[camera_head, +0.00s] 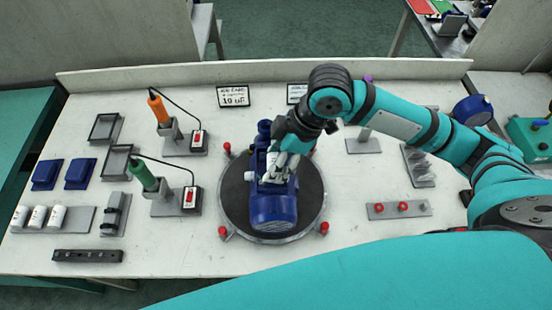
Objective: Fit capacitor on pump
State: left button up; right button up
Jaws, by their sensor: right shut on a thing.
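The blue pump (274,208) lies on a round dark turntable (312,205) in the middle of the bench. My right gripper (276,170) is over the pump's upper side, pointing down, and is shut on a small whitish piece that looks like a capacitor. The fingers largely hide this piece, and I cannot tell whether it touches the pump. Three white capacitors (38,217) with dark marks sit in a grey holder at the left. A sign (234,95) behind the pump reads 10 uF. My left gripper is not in view.
An orange-handled tool (158,108) and a green-handled tool (144,176) stand in holders left of the turntable. Red knobs (324,227) ring the turntable. Blue covers (80,174) and grey trays (104,127) lie at the left. A plate with red pieces (400,209) lies at the right.

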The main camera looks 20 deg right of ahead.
jog(key=shift+f+b, duration=0.4)
jog(key=shift+f, duration=0.25)
jog(key=shift+f+b, duration=0.3)
jog(key=shift+b, duration=0.1)
jog(key=shift+f, duration=0.45)
pick_arm(q)
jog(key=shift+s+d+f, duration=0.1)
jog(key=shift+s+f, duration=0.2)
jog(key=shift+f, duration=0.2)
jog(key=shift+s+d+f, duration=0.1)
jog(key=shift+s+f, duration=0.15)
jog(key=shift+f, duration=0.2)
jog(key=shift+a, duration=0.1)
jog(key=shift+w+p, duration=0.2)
jog(key=shift+p, duration=0.1)
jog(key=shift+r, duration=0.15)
